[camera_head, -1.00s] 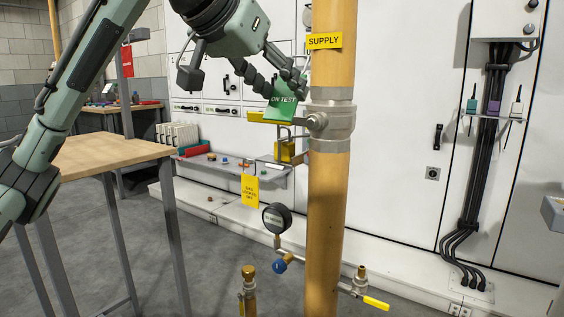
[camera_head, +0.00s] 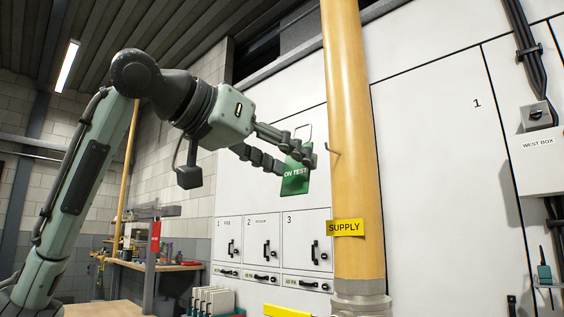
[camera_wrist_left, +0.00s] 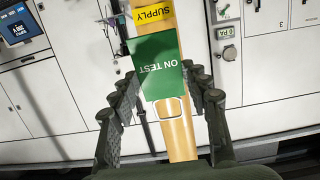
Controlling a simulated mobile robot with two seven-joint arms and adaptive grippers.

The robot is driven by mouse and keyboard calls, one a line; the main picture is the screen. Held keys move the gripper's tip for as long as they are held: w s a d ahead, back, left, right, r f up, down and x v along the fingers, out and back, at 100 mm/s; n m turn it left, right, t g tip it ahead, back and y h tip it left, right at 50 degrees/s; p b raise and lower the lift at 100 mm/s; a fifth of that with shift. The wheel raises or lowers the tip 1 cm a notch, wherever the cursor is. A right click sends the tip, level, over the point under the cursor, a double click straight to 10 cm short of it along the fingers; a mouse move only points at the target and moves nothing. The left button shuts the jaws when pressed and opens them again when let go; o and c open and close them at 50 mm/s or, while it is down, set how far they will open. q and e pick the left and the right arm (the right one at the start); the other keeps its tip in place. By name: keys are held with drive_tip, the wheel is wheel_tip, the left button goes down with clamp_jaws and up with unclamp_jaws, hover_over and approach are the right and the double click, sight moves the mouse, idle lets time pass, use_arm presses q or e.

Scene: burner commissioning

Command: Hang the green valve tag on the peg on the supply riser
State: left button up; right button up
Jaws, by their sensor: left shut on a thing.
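The green valve tag (camera_head: 295,184), marked "ON TEST", hangs upright with a wire loop at its top. My left gripper (camera_head: 297,162) is shut on the tag near its upper part. The tag also shows upside down in the left wrist view (camera_wrist_left: 157,62), between the fingers (camera_wrist_left: 163,88). The supply riser (camera_head: 352,120) is a yellow pipe just right of the tag. A small dark peg (camera_head: 332,150) sticks out at the riser's left side, a little right of the gripper and apart from the tag. My right gripper is out of view.
A yellow SUPPLY label (camera_head: 345,228) wraps the riser below the tag. White cabinets (camera_head: 265,240) with black handles stand behind. A workbench (camera_head: 160,266) is at the back left. The space around the tag is clear, apart from the riser.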

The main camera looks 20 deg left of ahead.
use_arm(q)
drive_tip(key=shift+x, duration=1.65)
drive_tip(key=x, duration=0.5)
drive_tip(key=shift+w+p, duration=0.2)
drive_tip(key=shift+p, duration=0.1)
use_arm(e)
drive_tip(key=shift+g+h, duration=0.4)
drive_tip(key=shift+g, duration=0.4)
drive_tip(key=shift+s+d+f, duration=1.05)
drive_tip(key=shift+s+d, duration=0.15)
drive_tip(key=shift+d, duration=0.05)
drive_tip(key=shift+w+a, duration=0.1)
use_arm(q)
drive_tip(key=o, duration=1)
approach(296, 164)
drive_tip(key=x, duration=0.4)
drive_tip(key=shift+w+f, duration=0.1)
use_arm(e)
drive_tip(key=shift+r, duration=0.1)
